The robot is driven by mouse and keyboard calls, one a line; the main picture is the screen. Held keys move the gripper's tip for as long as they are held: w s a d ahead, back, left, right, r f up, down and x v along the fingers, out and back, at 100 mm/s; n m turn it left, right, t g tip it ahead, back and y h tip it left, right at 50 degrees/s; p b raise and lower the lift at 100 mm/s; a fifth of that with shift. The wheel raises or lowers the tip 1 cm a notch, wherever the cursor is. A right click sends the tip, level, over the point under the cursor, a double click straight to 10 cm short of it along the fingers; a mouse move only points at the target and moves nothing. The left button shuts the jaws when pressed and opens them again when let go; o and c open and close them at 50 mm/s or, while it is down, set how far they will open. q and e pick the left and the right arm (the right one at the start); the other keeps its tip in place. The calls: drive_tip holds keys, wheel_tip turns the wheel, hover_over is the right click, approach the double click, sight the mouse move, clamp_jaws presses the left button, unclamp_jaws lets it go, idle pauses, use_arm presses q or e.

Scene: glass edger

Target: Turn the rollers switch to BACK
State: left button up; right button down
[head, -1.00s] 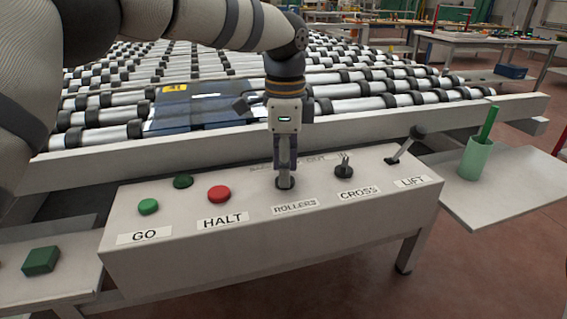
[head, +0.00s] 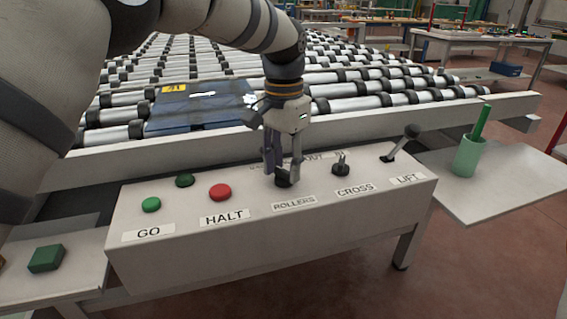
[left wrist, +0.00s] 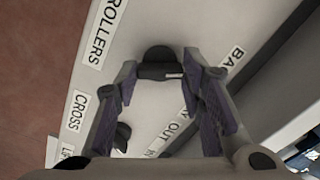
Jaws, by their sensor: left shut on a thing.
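The rollers switch (head: 285,183) is a dark round knob above the ROLLERS label (head: 294,203) on the light control panel (head: 270,235). My left gripper (head: 283,170) points down over it, its two fingers shut on the knob. In the left wrist view the black knob (left wrist: 160,60) sits between the fingertips of the left gripper (left wrist: 160,78), with a small white mark on its near edge. Printed letters starting "BA" (left wrist: 234,57) lie to the right of the knob there, partly cut by a finger. My right gripper is not in view.
The green GO button (head: 151,205), red HALT button (head: 220,192), CROSS switch (head: 341,168) and LIFT lever (head: 402,141) share the panel. Behind it lies the roller table (head: 350,105) with a dark blue panel (head: 200,108). A green cup (head: 467,156) stands on the right shelf.

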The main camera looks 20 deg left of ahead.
sight(284, 170)
use_arm(q)
drive_tip(key=shift+n, duration=0.6)
drive_tip(key=o, duration=1.1)
drive_tip(key=shift+o, duration=0.2)
wheel_tip(284, 170, up, 12)
